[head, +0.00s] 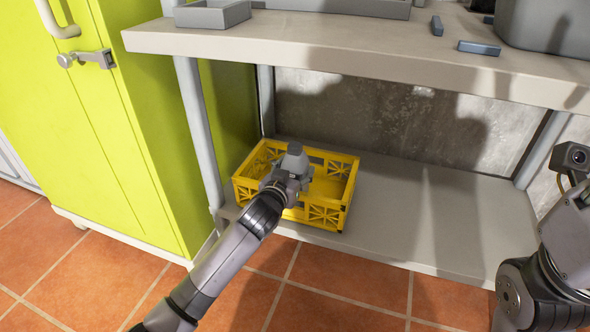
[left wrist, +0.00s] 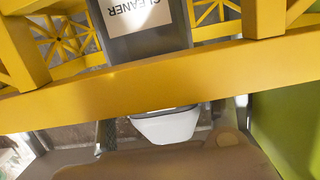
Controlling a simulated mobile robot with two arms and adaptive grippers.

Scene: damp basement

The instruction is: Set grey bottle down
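A yellow crate (head: 333,213) stands at the left end of the lower shelf. The grey bottle (head: 294,160) is at the crate's left part, partly hidden by my left gripper (head: 287,179). In the left wrist view the bottle (left wrist: 146,45) shows upside down with a CLEANER label and a pale cap, behind the yellow crate rim (left wrist: 120,98). My left gripper is at the bottle, over the crate's near side; its fingertips are hidden, so its grip cannot be made out. My right arm shows at the right edge, its gripper out of view.
The lower shelf (head: 430,220) is bare right of the crate. The upper shelf (head: 340,45) overhangs it and holds grey trays, a large grey bin (head: 548,25) and small blue-grey blocks. A shelf post (head: 199,130) and a green cabinet (head: 150,140) stand close on the left.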

